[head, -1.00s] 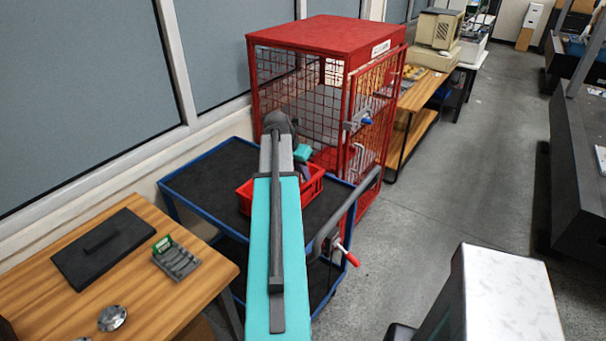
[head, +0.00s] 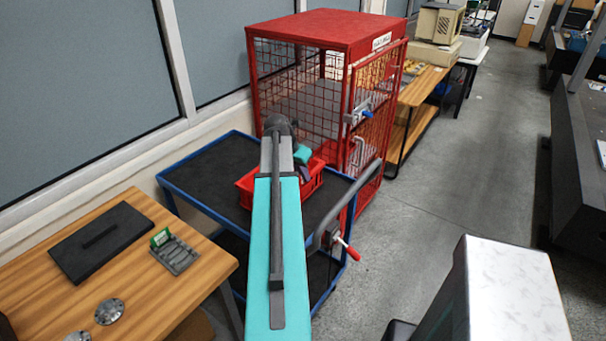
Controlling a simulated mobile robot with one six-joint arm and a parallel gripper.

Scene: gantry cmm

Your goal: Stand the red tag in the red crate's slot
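The red crate (head: 246,194) stands on the black top of a blue-framed trolley (head: 200,170). My own teal and grey arm reaches over it and covers its middle. A small teal piece (head: 302,154) and a dark purple piece (head: 306,172) show at the crate's right side; I cannot tell whether they are part of my wrist or things at the crate. My gripper is hidden behind my arm, so its fingers and anything in them do not show. The red tag and the crate's slot cannot be made out.
A wooden table (head: 165,305) at left holds a black plate (head: 100,242), a grey holder with a green piece (head: 173,250) and round metal discs (head: 109,311). A red mesh cage (head: 330,30) stands behind the trolley.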

